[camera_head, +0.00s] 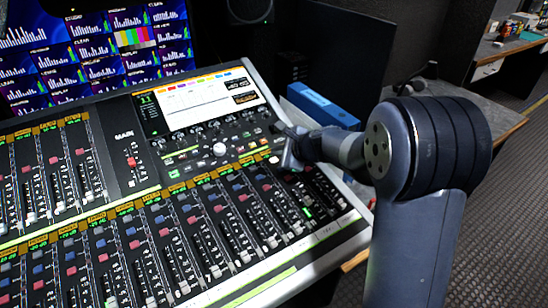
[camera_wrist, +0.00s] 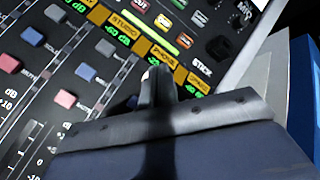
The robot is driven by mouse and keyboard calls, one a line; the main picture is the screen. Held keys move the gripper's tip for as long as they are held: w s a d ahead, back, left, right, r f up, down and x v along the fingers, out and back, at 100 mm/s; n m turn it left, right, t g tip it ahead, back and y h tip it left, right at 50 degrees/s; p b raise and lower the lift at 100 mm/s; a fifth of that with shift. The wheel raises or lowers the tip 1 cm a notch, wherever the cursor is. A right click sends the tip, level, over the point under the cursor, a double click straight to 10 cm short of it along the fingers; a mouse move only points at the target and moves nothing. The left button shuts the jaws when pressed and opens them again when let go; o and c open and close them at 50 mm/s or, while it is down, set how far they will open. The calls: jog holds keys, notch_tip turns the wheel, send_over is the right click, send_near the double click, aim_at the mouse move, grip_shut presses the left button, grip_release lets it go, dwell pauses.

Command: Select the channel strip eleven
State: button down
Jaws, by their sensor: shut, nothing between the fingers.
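The mixing console (camera_head: 122,155) fills the left and middle of the head view, with rows of channel strips bearing faders, red and grey-blue buttons and amber name labels. My gripper (camera_head: 285,158) is shut and empty over the right end of the front row's upper edge. In the wrist view its fingertips (camera_wrist: 156,76) are close to the labels and hide part of a strip. Grey buttons (camera_wrist: 85,72) and red buttons (camera_wrist: 65,98) show at left. I cannot read strip numbers, so strip eleven is not identifiable.
The console's lit screen (camera_head: 205,98) and knobs (camera_head: 219,149) are behind my gripper. A blue box (camera_head: 323,104) stands beyond the console's right edge. Monitors (camera_head: 90,45) with graphs stand at the back left. A desk (camera_head: 490,70) is at far right, with open floor nearby.

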jog(key=shift+s+d+r+p, duration=0.1)
jog(key=shift+s+r+p, duration=0.05)
jog(key=shift+r+p, duration=1)
jog(key=shift+s+d+r+p, duration=0.1)
jog(key=shift+r+p, duration=0.7)
jog(key=shift+r, duration=0.55)
